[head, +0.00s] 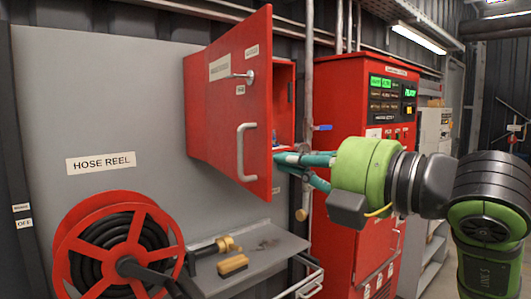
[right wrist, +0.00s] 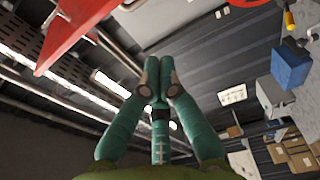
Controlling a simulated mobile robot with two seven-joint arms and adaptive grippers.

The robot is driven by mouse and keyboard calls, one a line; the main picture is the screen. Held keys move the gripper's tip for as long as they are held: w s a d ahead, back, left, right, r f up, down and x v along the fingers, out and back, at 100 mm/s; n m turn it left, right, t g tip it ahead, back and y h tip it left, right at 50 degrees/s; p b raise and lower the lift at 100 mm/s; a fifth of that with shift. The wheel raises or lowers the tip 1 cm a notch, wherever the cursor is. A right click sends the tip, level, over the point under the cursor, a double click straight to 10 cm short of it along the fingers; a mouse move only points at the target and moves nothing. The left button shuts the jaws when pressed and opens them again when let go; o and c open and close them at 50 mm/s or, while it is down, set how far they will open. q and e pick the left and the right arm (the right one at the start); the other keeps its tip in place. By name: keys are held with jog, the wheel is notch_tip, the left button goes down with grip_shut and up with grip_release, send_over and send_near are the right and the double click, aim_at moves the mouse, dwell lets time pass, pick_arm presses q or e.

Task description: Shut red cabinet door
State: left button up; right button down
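The red cabinet door (head: 228,95) stands open, swung out toward me, with a grey handle (head: 246,151) and a small latch on its outer face. Part of the red cabinet (head: 284,100) shows behind its right edge. My right gripper (head: 281,160) is at the right of the door's free edge, by the lower part of the cabinet opening. Its teal fingers come together in the right wrist view (right wrist: 160,78), with nothing seen between them. Whether they touch the door cannot be told. A red panel, likely the door, shows at upper left there (right wrist: 72,32). My left gripper is not in view.
A red hose reel (head: 118,245) is at lower left, below a "HOSE REEL" sign. A grey shelf (head: 265,250) holding a brush and a brass nozzle sits under the door. A tall red control panel (head: 350,150) and a vertical pipe (head: 309,60) stand to the right.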

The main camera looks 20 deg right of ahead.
aim_at(267, 152)
jog(key=w+p, duration=0.2)
jog(key=w, duration=0.1)
jog(key=w+a+p, duration=0.1)
jog(key=w+p, duration=0.1)
jog(key=w, duration=0.1)
jog(key=w+p, duration=0.2)
jog(key=w, duration=0.1)
jog(key=shift+w+a, duration=0.1)
jog(key=shift+a, duration=0.2)
jog(key=shift+d, duration=0.55)
jog(key=shift+a, duration=0.2)
